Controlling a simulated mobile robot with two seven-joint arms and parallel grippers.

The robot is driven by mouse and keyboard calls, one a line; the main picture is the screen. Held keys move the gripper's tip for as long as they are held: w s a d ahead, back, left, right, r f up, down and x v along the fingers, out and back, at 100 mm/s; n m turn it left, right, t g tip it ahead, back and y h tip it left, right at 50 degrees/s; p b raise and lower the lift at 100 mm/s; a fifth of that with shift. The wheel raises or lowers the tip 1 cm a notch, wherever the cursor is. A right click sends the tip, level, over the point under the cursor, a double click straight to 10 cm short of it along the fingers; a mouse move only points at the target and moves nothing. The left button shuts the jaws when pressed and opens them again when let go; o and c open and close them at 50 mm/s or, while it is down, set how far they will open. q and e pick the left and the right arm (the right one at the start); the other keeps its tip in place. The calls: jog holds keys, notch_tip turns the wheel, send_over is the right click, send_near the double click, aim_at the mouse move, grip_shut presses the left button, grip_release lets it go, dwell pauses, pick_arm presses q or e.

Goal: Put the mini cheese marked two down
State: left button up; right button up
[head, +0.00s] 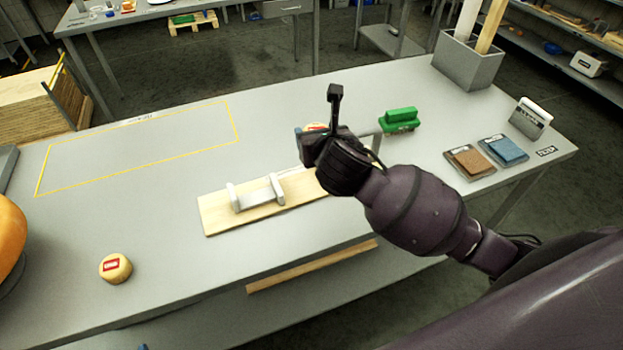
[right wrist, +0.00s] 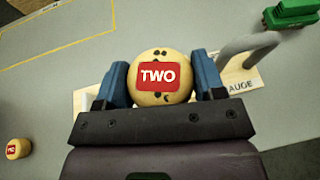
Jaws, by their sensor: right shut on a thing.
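My right gripper (head: 313,132) is shut on a small round yellow cheese (head: 315,126) with a red label. In the right wrist view the label on the held cheese (right wrist: 160,76) reads TWO, and the blue fingers of the right gripper (right wrist: 161,84) press on its two sides. The gripper is at the far side of the wooden gauge board (head: 215,217); I cannot tell the cheese's height above the table. Another small cheese (head: 115,268) with a red label sits on the table at the front left; in the right wrist view this cheese (right wrist: 17,148) also reads TWO. My left gripper is not in view.
A yellow outlined area (head: 140,148) on the grey table (head: 150,215) is empty. A large orange wheel (head: 8,240) stands at the left edge. A green block (head: 400,120), brown pad (head: 470,161), blue pad (head: 503,149) and grey bin (head: 467,66) are to the right.

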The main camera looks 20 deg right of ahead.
jog(key=w+a+r+h, duration=0.1)
jog(key=w+r, duration=0.2)
jog(key=w, duration=0.1)
jog(key=m, duration=0.1)
send_over(305, 185)
jog(key=shift+g, duration=0.3)
notch_tip(305, 185, down, 15)
jog(key=shift+f+b, duration=0.7)
jog(key=shift+f, duration=1.9)
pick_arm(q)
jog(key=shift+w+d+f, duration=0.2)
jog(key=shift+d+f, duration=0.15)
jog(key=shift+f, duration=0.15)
pick_arm(e)
jog(key=shift+f, duration=0.1)
jog(key=o, duration=0.7)
